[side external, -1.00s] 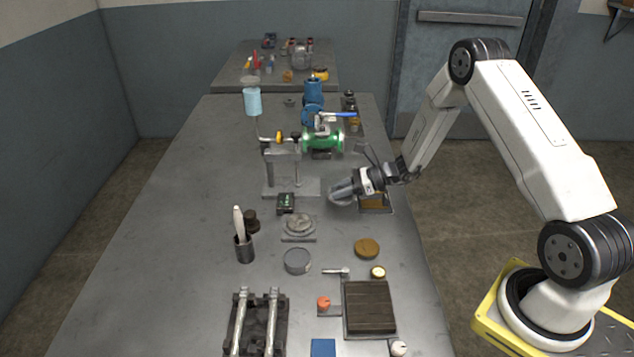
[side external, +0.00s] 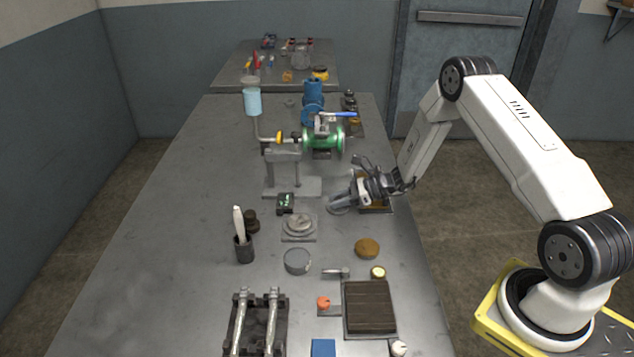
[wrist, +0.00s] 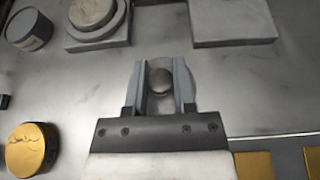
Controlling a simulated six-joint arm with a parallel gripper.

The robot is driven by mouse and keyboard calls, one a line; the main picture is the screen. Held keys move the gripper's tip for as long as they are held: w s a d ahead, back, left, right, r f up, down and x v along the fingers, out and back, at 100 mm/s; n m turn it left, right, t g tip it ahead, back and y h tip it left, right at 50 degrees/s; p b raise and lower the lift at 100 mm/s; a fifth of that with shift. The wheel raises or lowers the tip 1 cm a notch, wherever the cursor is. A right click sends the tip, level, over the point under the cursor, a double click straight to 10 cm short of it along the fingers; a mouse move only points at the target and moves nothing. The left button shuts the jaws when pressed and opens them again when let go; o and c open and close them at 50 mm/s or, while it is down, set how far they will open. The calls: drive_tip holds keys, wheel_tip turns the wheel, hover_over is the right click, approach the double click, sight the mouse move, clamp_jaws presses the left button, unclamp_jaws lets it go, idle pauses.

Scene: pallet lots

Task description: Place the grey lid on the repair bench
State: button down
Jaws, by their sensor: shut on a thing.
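The grey lid (wrist: 193,72) is a pale round disc with a knob, and it blends into the metal bench (wrist: 85,95) in the wrist view. My gripper (wrist: 160,72) is shut on the lid's knob, which shows between the two fingers. I cannot tell whether the lid touches the bench top.
A round piece on a square plate (side external: 299,236) and a grey tin (side external: 297,262) stand left of my gripper. A brown disc (side external: 367,248) lies nearer the camera. The bench's left side is clear.

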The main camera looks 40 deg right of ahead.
drive_tip(key=shift+f, duration=0.15)
drive_tip(key=shift+c, duration=2.2)
unclamp_jaws()
drive_tip(key=shift+d+r, duration=0.1)
drive_tip(key=shift+r, duration=0.15)
drive_tip(key=v, duration=1.1)
drive_tip(key=shift+s+d, duration=0.3)
